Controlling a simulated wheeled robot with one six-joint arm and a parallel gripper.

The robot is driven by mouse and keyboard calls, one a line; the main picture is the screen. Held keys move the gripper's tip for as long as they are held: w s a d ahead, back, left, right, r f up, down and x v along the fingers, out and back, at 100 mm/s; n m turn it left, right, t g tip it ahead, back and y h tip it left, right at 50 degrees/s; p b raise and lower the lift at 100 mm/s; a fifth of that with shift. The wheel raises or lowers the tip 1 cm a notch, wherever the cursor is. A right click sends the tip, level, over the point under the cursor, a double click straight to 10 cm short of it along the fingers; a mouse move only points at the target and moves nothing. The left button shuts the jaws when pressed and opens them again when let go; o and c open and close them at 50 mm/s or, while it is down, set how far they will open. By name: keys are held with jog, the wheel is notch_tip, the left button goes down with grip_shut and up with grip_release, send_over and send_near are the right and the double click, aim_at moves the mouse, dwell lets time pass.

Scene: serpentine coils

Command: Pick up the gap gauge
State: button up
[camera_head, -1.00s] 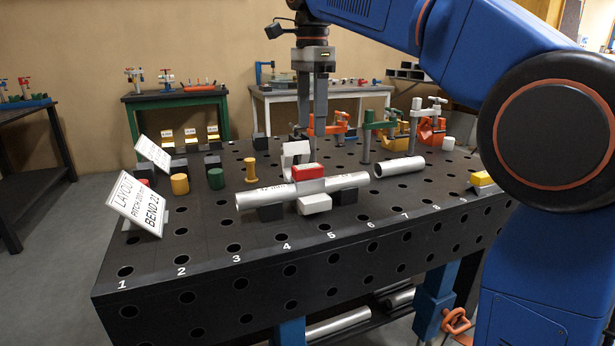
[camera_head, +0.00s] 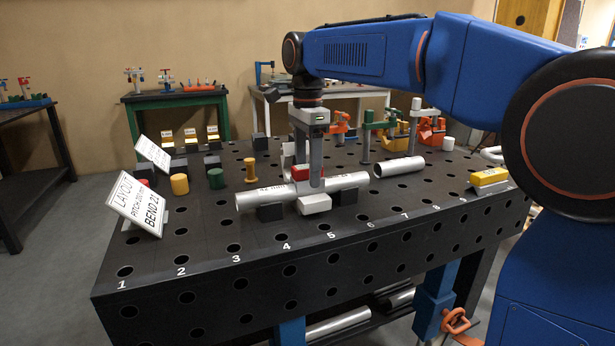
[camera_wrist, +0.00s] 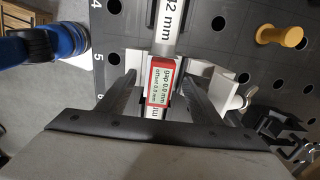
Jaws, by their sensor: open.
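The gap gauge is a red block (camera_head: 299,174) with a white label reading gap and offset, sitting over the middle of a silver tube (camera_head: 249,200). In the wrist view, the gap gauge (camera_wrist: 161,84) lies between the two fingers. My gripper (camera_head: 309,171) is open and reaches down over it, one finger in front and hiding part of it in the head view. In the wrist view my gripper (camera_wrist: 159,78) has visible space between each finger and the gauge. I cannot tell the exact fingertip height.
A yellow spool (camera_head: 250,171) and a layout sign (camera_head: 139,204) stand left. A loose silver tube (camera_head: 399,166), clamps (camera_head: 366,135) and a yellow block (camera_head: 489,177) are right. The front table strip is clear.

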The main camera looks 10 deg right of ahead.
jog(key=shift+f, duration=0.3)
jog(key=shift+c, duration=0.6)
jog(key=c, duration=1.2)
